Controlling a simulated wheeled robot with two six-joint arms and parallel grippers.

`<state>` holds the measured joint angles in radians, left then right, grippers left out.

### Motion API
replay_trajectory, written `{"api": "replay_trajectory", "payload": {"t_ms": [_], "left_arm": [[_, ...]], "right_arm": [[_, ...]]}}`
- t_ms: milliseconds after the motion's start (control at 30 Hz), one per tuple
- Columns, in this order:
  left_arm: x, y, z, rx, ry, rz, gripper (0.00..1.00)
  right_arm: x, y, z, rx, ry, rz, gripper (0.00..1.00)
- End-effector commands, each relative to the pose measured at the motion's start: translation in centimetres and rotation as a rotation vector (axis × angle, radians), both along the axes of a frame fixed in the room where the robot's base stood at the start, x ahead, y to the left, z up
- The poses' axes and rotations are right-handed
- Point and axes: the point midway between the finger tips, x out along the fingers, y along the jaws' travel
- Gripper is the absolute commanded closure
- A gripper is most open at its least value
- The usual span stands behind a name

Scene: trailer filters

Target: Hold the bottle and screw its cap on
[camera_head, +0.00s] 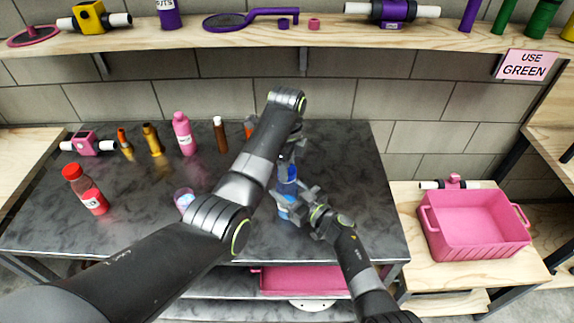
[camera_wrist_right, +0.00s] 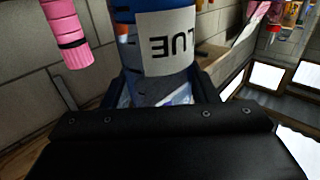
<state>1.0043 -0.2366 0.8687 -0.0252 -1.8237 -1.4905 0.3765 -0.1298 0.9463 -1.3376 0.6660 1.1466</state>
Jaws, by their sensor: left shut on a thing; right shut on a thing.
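A blue bottle (camera_head: 287,180) stands upright over the dark table, partly hidden by my grippers. In the right wrist view the bottle (camera_wrist_right: 165,45) shows a white label with upside-down letters reading "LUE". My right gripper (camera_head: 290,203) is shut around its lower body, with a finger on each side. My left gripper (camera_head: 290,155) reaches down to the bottle's top and is shut there. The cap is hidden by the left gripper, so I cannot tell how it sits on the neck.
A red-capped bottle (camera_head: 85,190), a pink bottle (camera_head: 183,134) and several smaller bottles stand on the table (camera_head: 150,215) to the left. A pink crate (camera_head: 475,222) stands on the wooden bench at right. A shelf (camera_head: 250,40) runs along the back wall.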

Motion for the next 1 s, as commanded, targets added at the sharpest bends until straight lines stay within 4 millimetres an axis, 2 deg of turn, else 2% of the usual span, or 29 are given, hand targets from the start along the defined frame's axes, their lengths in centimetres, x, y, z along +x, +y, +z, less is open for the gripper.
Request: {"api": "replay_trajectory", "payload": {"t_ms": [700, 833, 1000], "left_arm": [[0.05, 0.03, 0.02, -0.001, 0.000, -1.171, 0.78], [0.05, 0.03, 0.01, 0.000, -0.001, -1.324, 0.78], [0.06, 0.02, 0.01, 0.000, -0.001, -1.408, 0.78]], "right_arm": [[-0.03, -0.06, -0.11, -0.001, 0.002, -0.001, 1.00], [-0.03, -0.06, -0.12, -0.001, 0.003, -0.001, 1.00], [-0.04, -0.06, -0.13, -0.001, 0.003, -0.001, 1.00]]}}
